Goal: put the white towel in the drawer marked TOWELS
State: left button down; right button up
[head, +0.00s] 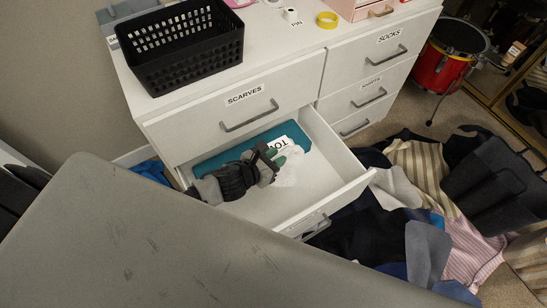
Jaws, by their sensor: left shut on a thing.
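The open drawer (341,193) is pulled out below the drawer labelled SCARVES. Its front is seen from above, so its own marking is not readable. My left gripper (272,163) is inside the drawer's opening, shut on a small white cloth, which looks like the white towel (288,175). Whether the cloth touches the drawer floor is unclear. My right gripper is not in view.
A black basket (183,45), yellow tape roll (327,20) and pink box (366,8) stand on the dresser. Closed drawers, including SOCKS (385,52), are to the right. Clothes (420,170) cover the floor at right, near a red drum (440,66). The drawer's right part is bare.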

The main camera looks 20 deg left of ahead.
pick_arm(q)
jog(key=shift+w+d+f, duration=0.1)
jog(key=shift+w+f, duration=0.05)
jog(key=shift+f, duration=0.05)
jog(key=shift+r, duration=0.1)
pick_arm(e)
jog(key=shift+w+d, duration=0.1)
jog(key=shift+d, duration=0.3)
